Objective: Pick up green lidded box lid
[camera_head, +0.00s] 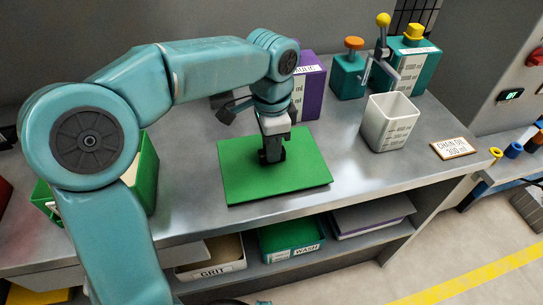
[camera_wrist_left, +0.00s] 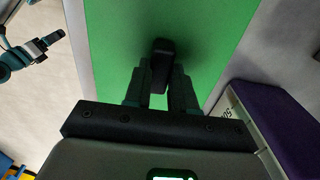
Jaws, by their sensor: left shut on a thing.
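The green lid (camera_head: 290,180) is a flat square plate lying level at the middle of the bench; I cannot tell whether it touches the bench top. My left gripper (camera_head: 271,156) points down over its middle and is shut on the lid's dark handle. In the left wrist view the two fingers (camera_wrist_left: 160,82) close around the black handle block, with the green plate (camera_wrist_left: 205,40) beyond. An open green box (camera_head: 148,175) stands to the left, partly hidden by my left arm. My right gripper (camera_wrist_left: 50,42) seems to show small at the upper left of the wrist view.
A purple box (camera_head: 312,90) stands close behind the lid. A white measuring cup (camera_head: 388,125) and a label card (camera_head: 454,148) are to the right. Teal containers (camera_head: 412,70) with coloured caps stand at the back. Labelled bins (camera_head: 290,242) fill the shelf below.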

